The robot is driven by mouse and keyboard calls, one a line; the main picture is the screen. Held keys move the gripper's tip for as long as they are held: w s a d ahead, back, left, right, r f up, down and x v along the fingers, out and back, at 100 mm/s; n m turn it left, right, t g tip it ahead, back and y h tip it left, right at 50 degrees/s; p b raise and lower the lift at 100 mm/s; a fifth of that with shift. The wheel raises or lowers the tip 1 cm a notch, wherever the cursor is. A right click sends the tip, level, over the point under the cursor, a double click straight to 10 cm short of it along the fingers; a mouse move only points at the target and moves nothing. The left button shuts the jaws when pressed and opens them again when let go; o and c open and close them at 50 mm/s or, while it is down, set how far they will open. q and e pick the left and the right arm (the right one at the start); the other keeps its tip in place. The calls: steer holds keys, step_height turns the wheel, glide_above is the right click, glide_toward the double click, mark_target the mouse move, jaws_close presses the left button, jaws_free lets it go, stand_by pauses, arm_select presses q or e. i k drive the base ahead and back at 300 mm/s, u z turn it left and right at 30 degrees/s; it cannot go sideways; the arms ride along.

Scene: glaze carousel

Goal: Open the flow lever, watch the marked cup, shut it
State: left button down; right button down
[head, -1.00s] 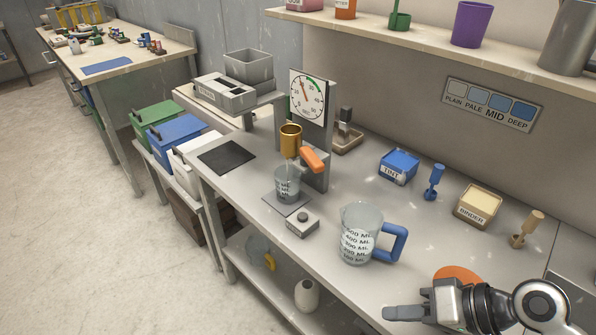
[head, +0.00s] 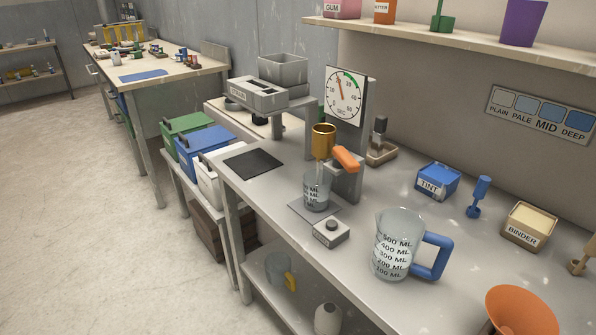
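The orange flow lever (head: 345,158) sticks out to the lower right beside the brass cup (head: 323,141) on the grey stand. A small clear cup with dark markings (head: 317,190) stands below the brass cup, on a grey plate (head: 299,207). A faint pale streak shows between the brass cup and the clear cup; I cannot tell whether it is flowing liquid. The clear cup's level is too small to read. A round dial (head: 345,98) with a red hand is mounted above the lever. Neither of my grippers is in view.
A larger marked jug with a blue handle (head: 392,258) stands front right, near an orange funnel-shaped bowl (head: 520,312). A small button box (head: 331,234) sits before the plate. A blue TINT box (head: 437,182) and BINDER box (head: 528,227) stand behind. A dark mat (head: 253,162) lies left.

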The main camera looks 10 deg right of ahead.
mark_target(341, 158)
steer(key=u, duration=1.2)
steer(key=i, duration=0.95)
steer(key=z, duration=1.05)
